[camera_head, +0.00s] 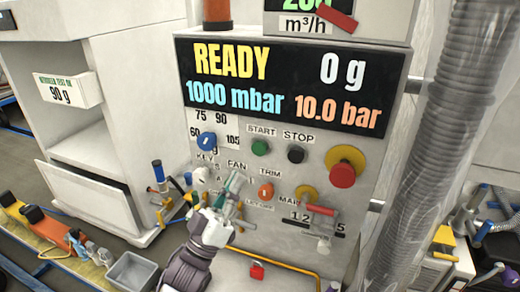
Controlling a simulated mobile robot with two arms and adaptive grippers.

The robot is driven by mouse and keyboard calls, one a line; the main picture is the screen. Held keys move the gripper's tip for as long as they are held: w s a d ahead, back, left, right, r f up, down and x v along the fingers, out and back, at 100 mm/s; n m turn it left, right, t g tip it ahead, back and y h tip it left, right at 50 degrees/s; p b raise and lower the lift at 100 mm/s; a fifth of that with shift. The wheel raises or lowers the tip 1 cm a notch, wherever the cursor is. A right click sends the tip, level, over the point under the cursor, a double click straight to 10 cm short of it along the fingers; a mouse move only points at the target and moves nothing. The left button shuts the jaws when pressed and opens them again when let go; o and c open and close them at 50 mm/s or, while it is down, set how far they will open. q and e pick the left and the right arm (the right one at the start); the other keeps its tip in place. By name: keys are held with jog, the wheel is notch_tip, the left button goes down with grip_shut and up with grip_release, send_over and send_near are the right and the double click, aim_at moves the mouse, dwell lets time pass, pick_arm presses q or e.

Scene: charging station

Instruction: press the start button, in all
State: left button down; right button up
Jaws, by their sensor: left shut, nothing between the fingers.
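The start button (260,148) is a green round knob under the word START on the grey control panel (310,165). My left gripper (234,184) is in front of the panel, below and to the left of the green button. Its fingers are shut and empty, and in the picture there is a gap between them and the button. The gripper covers part of the lower-left controls and labels. My right gripper is not in view.
A black STOP button (296,154) sits just right of START. A red mushroom button (342,175) on yellow is farther right. An orange TRIM knob (266,191) is below. The display (290,86) reads READY. A ribbed hose (432,150) hangs at the right.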

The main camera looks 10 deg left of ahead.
aim_at(260, 145)
pick_arm(q)
jog(key=shift+s+r, duration=0.1)
jog(key=shift+r, duration=0.05)
jog(key=w+d+b, duration=0.1)
jog(key=w+b, duration=0.2)
jog(key=w, duration=0.5)
jog(key=shift+w+d, duration=0.3)
jog(key=shift+w, duration=0.05)
jog(key=shift+w, duration=0.1)
dwell(1.3)
jog(key=shift+w+d, duration=0.1)
jog(key=shift+w, duration=0.25)
jog(key=shift+w+b, duration=0.45)
dwell(0.7)
jog(key=shift+s, duration=0.15)
jog(key=shift+s+p, duration=0.45)
jog(key=shift+s, duration=0.3)
